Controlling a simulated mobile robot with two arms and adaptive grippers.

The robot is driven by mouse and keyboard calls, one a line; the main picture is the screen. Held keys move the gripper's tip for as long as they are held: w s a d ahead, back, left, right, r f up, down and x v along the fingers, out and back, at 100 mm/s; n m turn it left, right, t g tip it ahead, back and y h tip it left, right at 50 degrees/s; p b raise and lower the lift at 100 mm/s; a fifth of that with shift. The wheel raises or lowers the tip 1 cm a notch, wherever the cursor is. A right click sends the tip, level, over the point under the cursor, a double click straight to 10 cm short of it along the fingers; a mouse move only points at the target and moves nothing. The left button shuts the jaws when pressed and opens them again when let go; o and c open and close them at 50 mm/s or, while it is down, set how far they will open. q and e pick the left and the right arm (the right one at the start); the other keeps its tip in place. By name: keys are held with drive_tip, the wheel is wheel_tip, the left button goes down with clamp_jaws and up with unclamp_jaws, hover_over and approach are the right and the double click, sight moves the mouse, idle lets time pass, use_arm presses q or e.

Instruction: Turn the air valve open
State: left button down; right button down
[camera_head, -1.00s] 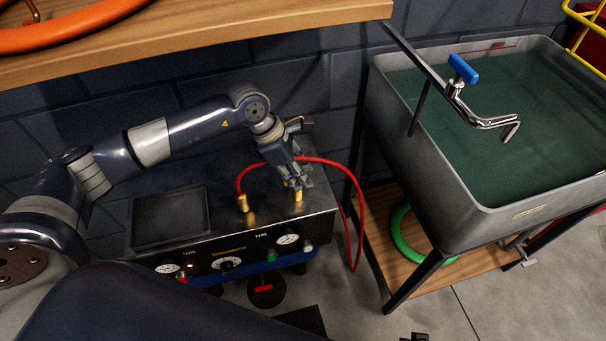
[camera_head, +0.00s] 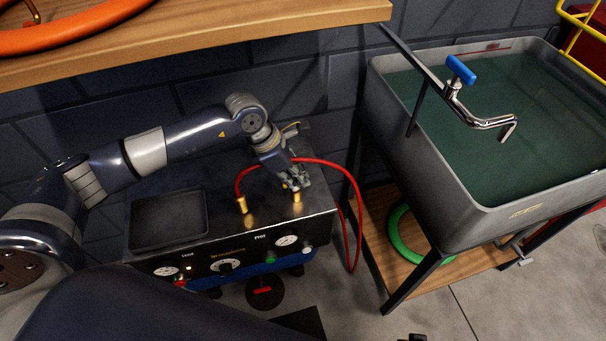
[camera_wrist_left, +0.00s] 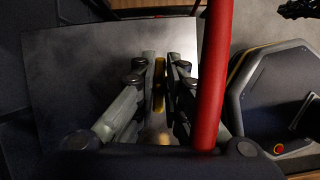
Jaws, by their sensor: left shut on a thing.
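The air valve appears as a brass fitting (camera_head: 297,196) near the right end of the dark compressor box's (camera_head: 222,228) top. My left gripper (camera_head: 296,186) points down at it from above. In the left wrist view the fingers (camera_wrist_left: 160,82) are closed in on both sides of a narrow brass piece (camera_wrist_left: 159,88), which I take to be the valve's handle. The fingers hide much of it, so I cannot read its angle. A dark part at the bottom edge of the head view (camera_head: 414,338) may be my right gripper; its jaws cannot be made out.
A red hose (camera_head: 318,161) arches from a second brass fitting (camera_head: 242,205) past my left gripper and hangs down at right. A black tray (camera_head: 170,217) lies on the box's left. A water-filled sink (camera_head: 387,100) stands right; a wooden bench (camera_head: 200,48) overhangs above.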

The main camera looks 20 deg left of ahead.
sight(284, 185)
use_arm(q)
drive_tip(key=shift+w+r+n+t, duration=0.1)
drive_tip(key=shift+n+t, duration=0.2)
drive_tip(key=shift+n, duration=0.3)
use_arm(e)
drive_tip(key=shift+s+f, duration=0.1)
drive_tip(key=shift+f, duration=0.15)
use_arm(q)
drive_tip(key=c, duration=1.7)
unclamp_jaws()
drive_tip(key=shift+a, duration=0.1)
use_arm(e)
drive_tip(key=shift+r, duration=0.1)
use_arm(q)
drive_tip(key=shift+r, duration=0.3)
drive_tip(key=v, duration=0.7)
drive_tip(key=d+v, duration=0.1)
drive_tip(key=v, duration=0.3)
drive_tip(key=shift+w+d+r, duration=0.1)
drive_tip(key=shift+w+r, duration=0.05)
drive_tip(key=shift+r, duration=0.15)
use_arm(e)
drive_tip(key=shift+a, duration=0.2)
